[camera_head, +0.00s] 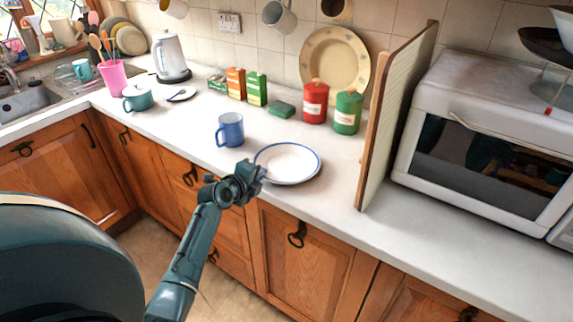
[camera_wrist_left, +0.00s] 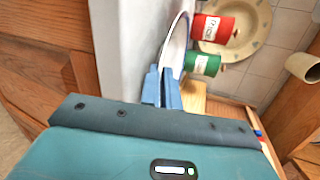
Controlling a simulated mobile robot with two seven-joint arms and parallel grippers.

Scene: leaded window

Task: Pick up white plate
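The white plate (camera_head: 288,160) with a blue rim lies near the front edge of the counter, right of the blue mug. My left gripper (camera_head: 258,172) is at the plate's left front rim. In the left wrist view the two blue fingers (camera_wrist_left: 162,88) are close together, with the near rim of the plate (camera_wrist_left: 178,45) running in between them. They look shut on the rim; the exact contact is partly hidden. The plate looks flat, at or very close to the counter. My right gripper is in neither view.
A blue mug (camera_head: 230,130) stands just left of the plate. Red (camera_head: 315,102) and green (camera_head: 347,112) canisters and a beige plate (camera_head: 335,62) are behind. An upright wooden board (camera_head: 395,115) and a white microwave (camera_head: 480,130) stand to the right. The counter's front right is clear.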

